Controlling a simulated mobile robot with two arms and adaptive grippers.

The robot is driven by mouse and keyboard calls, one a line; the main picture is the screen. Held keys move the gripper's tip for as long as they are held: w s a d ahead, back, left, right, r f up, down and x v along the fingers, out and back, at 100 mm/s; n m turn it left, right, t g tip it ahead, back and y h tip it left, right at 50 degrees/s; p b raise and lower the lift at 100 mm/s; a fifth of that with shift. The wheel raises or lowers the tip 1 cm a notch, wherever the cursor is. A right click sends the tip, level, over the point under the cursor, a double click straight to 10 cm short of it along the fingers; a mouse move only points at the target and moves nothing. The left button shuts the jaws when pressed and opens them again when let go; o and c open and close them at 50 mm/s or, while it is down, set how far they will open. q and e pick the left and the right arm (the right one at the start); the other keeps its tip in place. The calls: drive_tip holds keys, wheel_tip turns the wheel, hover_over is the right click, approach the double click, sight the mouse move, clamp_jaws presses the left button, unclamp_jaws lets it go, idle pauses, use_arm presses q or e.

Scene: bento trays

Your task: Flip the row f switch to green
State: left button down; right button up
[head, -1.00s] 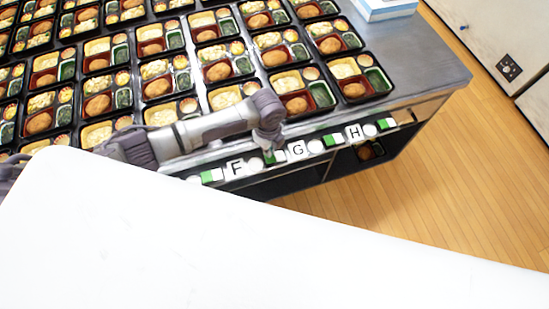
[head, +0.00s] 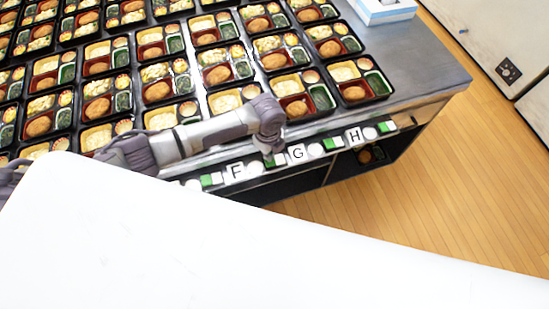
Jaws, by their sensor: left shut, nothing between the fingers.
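The row f switch (head: 279,159) is a small block on the counter's front edge, right of the white F label (head: 236,171) and its round white knob (head: 256,167). My left gripper (head: 268,149) is shut and empty, pointing down just above and behind this switch. I cannot tell whether its tips touch the switch. My right gripper is not in view.
The G switch (head: 333,143) and H switch (head: 386,127) sit further right on the same edge, with another switch (head: 211,179) left of F. Rows of bento trays (head: 345,99) fill the counter (head: 440,73) behind my arm. A blue-white box (head: 385,12) stands at the back.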

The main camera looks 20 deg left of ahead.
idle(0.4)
use_arm(q)
drive_tip(key=shift+f+b, duration=0.85)
drive_tip(key=shift+f, duration=0.4)
idle(0.6)
wheel_tip(320, 180, up, 7)
drive_tip(key=p, duration=0.7)
drive_tip(key=shift+r, duration=0.1)
idle(0.4)
